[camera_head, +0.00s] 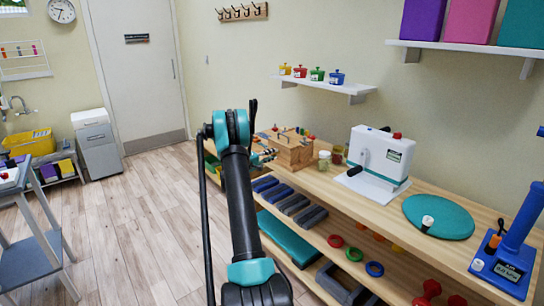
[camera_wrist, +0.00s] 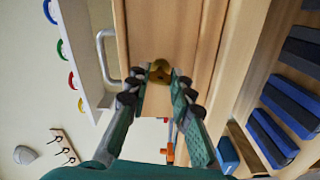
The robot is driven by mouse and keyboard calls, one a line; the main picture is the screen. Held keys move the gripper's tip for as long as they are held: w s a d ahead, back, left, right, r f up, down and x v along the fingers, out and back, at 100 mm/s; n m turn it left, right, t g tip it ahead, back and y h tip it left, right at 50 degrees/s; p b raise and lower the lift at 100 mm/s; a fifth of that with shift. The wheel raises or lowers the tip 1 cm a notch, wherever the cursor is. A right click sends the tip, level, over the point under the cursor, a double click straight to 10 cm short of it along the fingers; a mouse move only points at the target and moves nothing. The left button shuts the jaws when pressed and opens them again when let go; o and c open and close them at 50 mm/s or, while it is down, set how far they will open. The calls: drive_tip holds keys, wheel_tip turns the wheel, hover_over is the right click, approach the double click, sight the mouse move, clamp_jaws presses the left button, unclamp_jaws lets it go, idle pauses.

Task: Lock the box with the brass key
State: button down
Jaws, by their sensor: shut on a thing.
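The wooden box (camera_head: 296,153) stands on the workbench, with several small fittings on top. Its pale wooden face (camera_wrist: 165,28) fills the middle of the wrist view. My gripper (camera_head: 265,156) is at the box's left side, partly hidden by my arm. In the wrist view, my gripper (camera_wrist: 160,82) is shut on the brass key (camera_wrist: 159,70), of which a small rounded brass part shows between the fingertips. The key is right in front of the wooden face. I cannot tell whether it sits in a keyhole or how it is turned.
A grey handle (camera_wrist: 105,55) is close left of the fingers in the wrist view. Small jars (camera_head: 324,161) and a white device (camera_head: 381,155) stand right of the box on the bench. Blue and grey blocks (camera_head: 290,203) lie on the shelf below.

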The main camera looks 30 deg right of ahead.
drive_tip(key=shift+n, duration=1.1)
drive_tip(key=c, duration=1.3)
unclamp_jaws()
drive_tip(key=a, duration=0.8)
drive_tip(key=s+a, duration=0.1)
drive_tip(key=a, duration=0.3)
